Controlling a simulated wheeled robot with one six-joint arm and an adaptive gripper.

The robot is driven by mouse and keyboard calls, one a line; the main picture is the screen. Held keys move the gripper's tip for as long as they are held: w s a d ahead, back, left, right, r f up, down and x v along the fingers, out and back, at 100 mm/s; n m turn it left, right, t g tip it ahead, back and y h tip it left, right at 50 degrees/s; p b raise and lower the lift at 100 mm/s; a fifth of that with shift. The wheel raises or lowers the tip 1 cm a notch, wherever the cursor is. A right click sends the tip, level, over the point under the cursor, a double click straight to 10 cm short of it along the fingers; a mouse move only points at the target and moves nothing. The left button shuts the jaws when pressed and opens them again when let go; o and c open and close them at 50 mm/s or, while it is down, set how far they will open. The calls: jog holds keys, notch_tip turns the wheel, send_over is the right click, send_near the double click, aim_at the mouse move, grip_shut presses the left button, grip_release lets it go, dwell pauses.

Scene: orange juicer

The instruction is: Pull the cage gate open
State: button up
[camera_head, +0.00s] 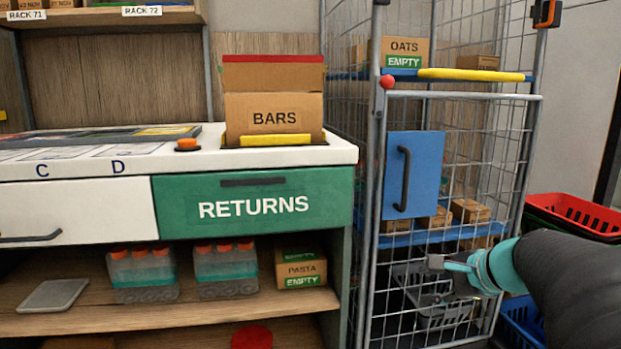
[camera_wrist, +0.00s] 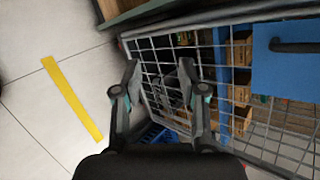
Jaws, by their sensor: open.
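The cage gate (camera_head: 459,119) is a wire mesh panel in a grey frame on the front of the cage. It bears a blue plate (camera_head: 425,166) with a dark upright handle (camera_head: 403,179) on it. In the head view the gate looks shut. My gripper (camera_head: 432,264) is in front of the lower mesh, below and right of the handle, and apart from it. In the wrist view my gripper (camera_wrist: 160,80) has its two fingers spread with nothing between them. There the handle (camera_wrist: 296,46) and blue plate (camera_wrist: 288,78) lie at the right, outside the fingers.
A counter with a green RETURNS drawer (camera_head: 255,205) stands left of the cage. A yellow bar (camera_head: 472,75) lies across the cage above the gate. A red crate (camera_head: 578,215) is at the right. Pale floor with a yellow stripe (camera_wrist: 72,98) shows clear in the wrist view.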

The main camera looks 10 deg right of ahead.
jog(key=w+d+r+m+t, duration=0.5)
jog(key=w+d+r+m, duration=0.1)
jog(key=r+m, duration=0.25)
jog(key=m+t, duration=0.3)
jog(key=m, duration=0.3)
send_near(409, 170)
jog(key=shift+y, duration=0.3)
jog(key=x, duration=1)
jog(key=shift+w+b, duration=0.4)
grip_shut()
